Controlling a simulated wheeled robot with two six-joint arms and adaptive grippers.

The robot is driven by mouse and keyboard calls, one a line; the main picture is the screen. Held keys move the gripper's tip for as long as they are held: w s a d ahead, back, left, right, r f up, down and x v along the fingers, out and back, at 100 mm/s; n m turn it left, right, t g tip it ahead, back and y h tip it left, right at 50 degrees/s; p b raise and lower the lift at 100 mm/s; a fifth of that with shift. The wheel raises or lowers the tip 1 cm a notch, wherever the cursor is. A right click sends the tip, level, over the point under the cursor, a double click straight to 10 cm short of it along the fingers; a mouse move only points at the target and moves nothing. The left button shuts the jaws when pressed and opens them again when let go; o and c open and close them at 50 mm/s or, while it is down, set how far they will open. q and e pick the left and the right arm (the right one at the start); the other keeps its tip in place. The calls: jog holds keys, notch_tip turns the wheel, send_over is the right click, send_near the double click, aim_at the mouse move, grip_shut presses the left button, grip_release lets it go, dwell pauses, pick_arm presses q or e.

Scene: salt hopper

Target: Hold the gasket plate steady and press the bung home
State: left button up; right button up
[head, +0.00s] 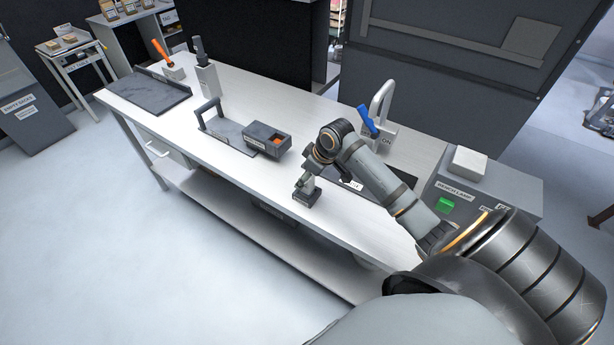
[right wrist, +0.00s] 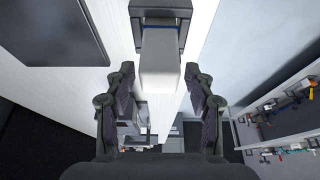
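My right gripper (right wrist: 158,78) is open, its two dark fingers apart on either side of a pale grey post (right wrist: 158,55). No finger visibly touches the post. The post rises from a dark block (right wrist: 160,15). In the head view this dark block (head: 306,197) sits at the bench's front edge, under my right gripper (head: 307,181). A flat grey plate with an upright handle (head: 226,132) lies farther left. I cannot tell for sure which things are the gasket plate and the bung. My left gripper is not in view.
The white bench (head: 190,135) carries a dark box (head: 257,144) with an orange thing inside, a dark mat (head: 148,92) and a stand with a blue handle (head: 368,122). A grey cabinet (head: 500,187) with a green button stands right.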

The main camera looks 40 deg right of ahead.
jog(key=shift+f, duration=0.1)
jog(key=shift+f+b, duration=0.2)
jog(key=shift+b, duration=0.65)
jog(key=v, duration=1.1)
jog(key=shift+b, duration=0.35)
